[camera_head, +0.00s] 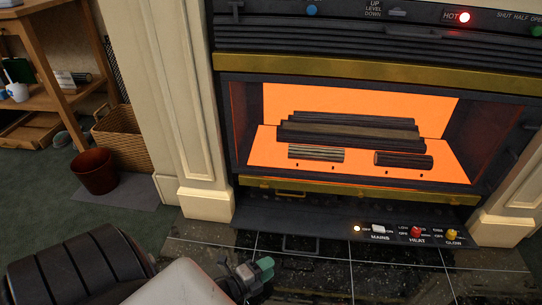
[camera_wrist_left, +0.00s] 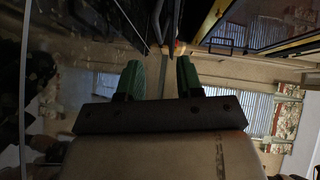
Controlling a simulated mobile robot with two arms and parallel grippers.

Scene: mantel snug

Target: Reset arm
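My left gripper (camera_head: 256,272) is low in the head view, with its arm coming in from the lower left. It is over the dark tiled hearth (camera_head: 320,275), just in front of and below the fireplace's control ledge. In the left wrist view, its two green fingers (camera_wrist_left: 160,68) stand apart with a clear gap and nothing between them. The view past the fingers is dark and tilted, so distance to the fireplace is hard to judge. My right gripper is in neither view.
An electric fireplace (camera_head: 355,73) glows orange. Its ledge carries a white MAINS switch (camera_head: 379,228), red HEAT switch (camera_head: 416,232) and yellow GLOW switch (camera_head: 452,234). A red HOT lamp (camera_head: 464,17) is lit. A wicker basket (camera_head: 122,138) and dark red pot (camera_head: 94,171) stand left.

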